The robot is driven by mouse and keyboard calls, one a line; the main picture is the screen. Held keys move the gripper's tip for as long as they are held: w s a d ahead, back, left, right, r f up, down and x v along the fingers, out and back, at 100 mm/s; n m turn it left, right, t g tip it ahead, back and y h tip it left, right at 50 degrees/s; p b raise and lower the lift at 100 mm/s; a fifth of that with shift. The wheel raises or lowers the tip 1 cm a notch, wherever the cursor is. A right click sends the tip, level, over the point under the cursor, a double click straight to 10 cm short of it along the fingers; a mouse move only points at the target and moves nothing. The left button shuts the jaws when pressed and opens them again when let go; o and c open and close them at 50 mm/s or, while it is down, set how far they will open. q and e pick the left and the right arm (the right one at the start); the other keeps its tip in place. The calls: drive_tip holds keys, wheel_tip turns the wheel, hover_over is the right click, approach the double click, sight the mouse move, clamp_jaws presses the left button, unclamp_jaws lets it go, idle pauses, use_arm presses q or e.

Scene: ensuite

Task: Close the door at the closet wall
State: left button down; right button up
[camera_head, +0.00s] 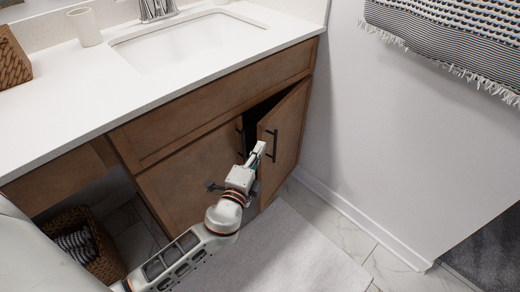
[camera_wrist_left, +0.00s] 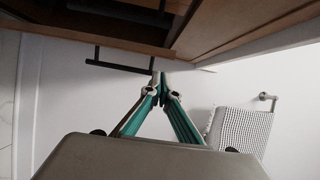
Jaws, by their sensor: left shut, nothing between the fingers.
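The brown vanity cabinet has a right door (camera_head: 289,128) that stands partly open, with a dark gap along its left edge. A black bar handle (camera_head: 272,146) is on this door. The left door (camera_head: 190,172) looks shut. My left gripper (camera_head: 260,150) is shut and empty, with its tips close to the open door's handle and free edge. In the left wrist view the gripper tips (camera_wrist_left: 160,78) are together beside the end of a black bar handle (camera_wrist_left: 122,67), under brown wood. I cannot tell whether they touch. My right gripper is not in view.
The white counter (camera_head: 100,95) with a sink (camera_head: 185,42) is above the doors. A white wall (camera_head: 355,130) with a hanging striped towel (camera_head: 450,40) is at the right. A wicker basket (camera_head: 105,262) is under the counter at left. A pale mat (camera_head: 285,255) covers the floor in front.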

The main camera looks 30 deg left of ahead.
sight(266, 135)
use_arm(q)
drive_tip(key=w, duration=0.7)
drive_tip(key=shift+a, duration=0.4)
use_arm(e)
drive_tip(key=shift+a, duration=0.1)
use_arm(q)
drive_tip(key=shift+a, duration=0.1)
drive_tip(key=a, duration=0.4)
drive_tip(key=shift+w+a+b, duration=0.15)
drive_tip(key=shift+w+b, duration=0.15)
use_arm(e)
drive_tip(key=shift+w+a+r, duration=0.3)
use_arm(q)
drive_tip(key=shift+s, duration=0.15)
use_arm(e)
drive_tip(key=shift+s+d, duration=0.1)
